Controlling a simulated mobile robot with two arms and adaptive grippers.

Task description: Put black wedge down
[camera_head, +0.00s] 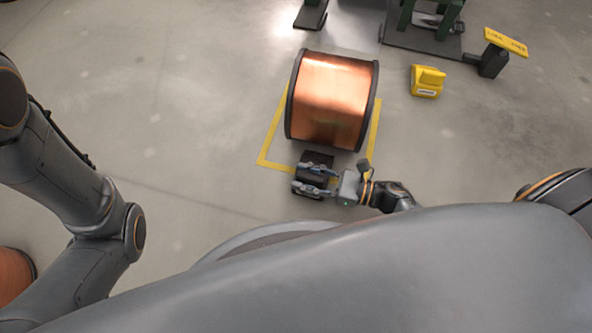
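The black wedge (319,157) is at the near side of a large copper spool (332,101), close to its lower edge. My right gripper (313,178) reaches in from the right, with its two fingers over the wedge, and appears shut on it. The fingers hide part of the wedge. I cannot tell whether the wedge touches the floor or the spool. My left arm shows at the left, but its gripper is out of view.
A yellow floor outline (272,137) surrounds the spool. A yellow wedge-like block (427,81) lies to its right, near a yellow sign on a post (505,42). Dark green stands (424,30) are at the back. Another copper spool (13,275) shows at lower left.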

